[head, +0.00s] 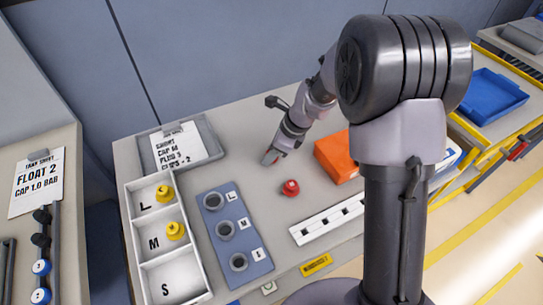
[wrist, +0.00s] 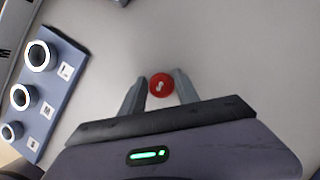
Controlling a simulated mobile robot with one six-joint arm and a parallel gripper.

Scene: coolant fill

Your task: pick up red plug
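The red plug (head: 290,187) stands on the grey table, to the right of the blue block with rings. In the wrist view the red plug (wrist: 161,86) shows from above, with a pale mark on its top. My gripper (wrist: 158,80) is open, with one finger on each side of the plug in that view. In the head view my gripper (head: 270,158) is a little up and left of the plug, apart from it. I cannot tell its exact height above the table.
A blue block (head: 211,200) with three rings lies left of the plug. A white tray (head: 131,225) marked L, M, S holds yellow caps. An orange box (head: 336,158) and a white slotted strip (head: 325,222) lie to the right. The table around the plug is clear.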

